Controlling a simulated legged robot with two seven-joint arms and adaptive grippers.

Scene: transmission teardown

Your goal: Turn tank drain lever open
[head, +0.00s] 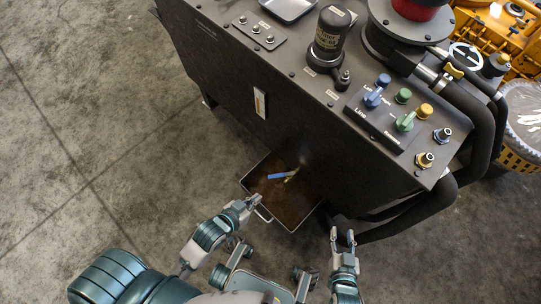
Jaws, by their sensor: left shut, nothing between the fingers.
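The drain lever (279,177) is a small blue handle low at the foot of the dark tank cabinet (225,80). It lies roughly level in the picture, beside a small brass-coloured valve part (292,175). My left gripper (256,199) is shut and empty, below and left of the lever and apart from it, near the near left rim of the pan. My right gripper (342,232) is open and empty, to the right of the pan, with its two fingers spread.
A brown-bottomed drip pan (294,216) with a handle lies under the lever. The cabinet top carries a panel of coloured knobs (390,112) and a dark filter canister (330,40). Dark hoses (420,218) curve down at the right. The concrete floor at left is clear.

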